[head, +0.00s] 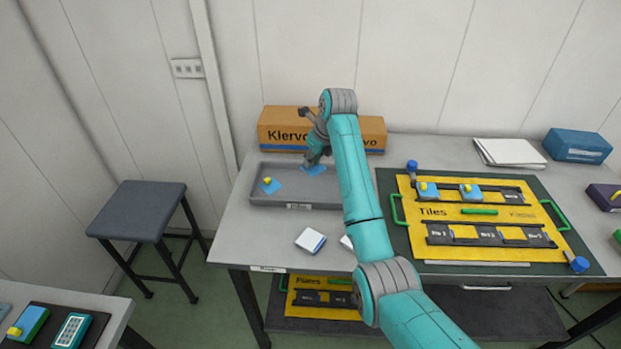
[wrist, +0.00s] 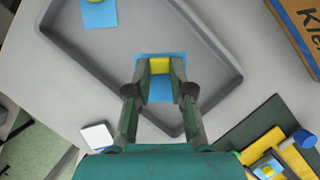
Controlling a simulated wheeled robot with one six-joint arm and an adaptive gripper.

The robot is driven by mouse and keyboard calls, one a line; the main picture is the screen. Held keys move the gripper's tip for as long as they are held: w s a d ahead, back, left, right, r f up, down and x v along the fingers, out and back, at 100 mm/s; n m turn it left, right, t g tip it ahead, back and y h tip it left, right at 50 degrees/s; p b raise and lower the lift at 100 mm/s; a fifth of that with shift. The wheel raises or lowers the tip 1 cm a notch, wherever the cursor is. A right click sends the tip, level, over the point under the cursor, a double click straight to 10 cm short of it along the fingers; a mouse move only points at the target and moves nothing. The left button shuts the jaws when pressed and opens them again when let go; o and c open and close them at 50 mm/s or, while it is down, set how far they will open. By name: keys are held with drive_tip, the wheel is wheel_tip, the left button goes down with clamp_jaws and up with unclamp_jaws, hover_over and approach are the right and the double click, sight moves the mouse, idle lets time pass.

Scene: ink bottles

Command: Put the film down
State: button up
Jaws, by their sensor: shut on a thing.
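A blue film with a yellow grip block is held in my gripper. In the wrist view the film (wrist: 160,92) lies between the fingertips, over the grey tray (wrist: 66,35). My gripper (wrist: 160,66) is shut on the film's yellow block. In the head view my gripper (head: 314,160) is low over the right part of the tray (head: 262,197), with the blue film (head: 315,170) just under it. I cannot tell whether the film touches the tray floor. Another blue film (head: 270,186) with a yellow block lies at the tray's left; it also shows in the wrist view (wrist: 98,16).
A cardboard box (head: 285,130) stands behind the tray. A yellow tile board (head: 480,213) with blue pieces lies on a dark mat to the right. A small white block (head: 310,240) sits in front of the tray. The tray's middle is clear.

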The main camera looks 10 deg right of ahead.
sight(309, 185)
wheel_tip(309, 185, down, 7)
drive_tip(key=shift+f, duration=0.2)
idle(0.4)
drive_tip(key=shift+f, duration=0.4)
drive_tip(key=o, duration=0.7)
drive_tip(key=shift+c, duration=0.2)
drive_tip(key=shift+r, duration=0.1)
drive_tip(key=shift+r, duration=0.4)
drive_tip(key=v, duration=1.2)
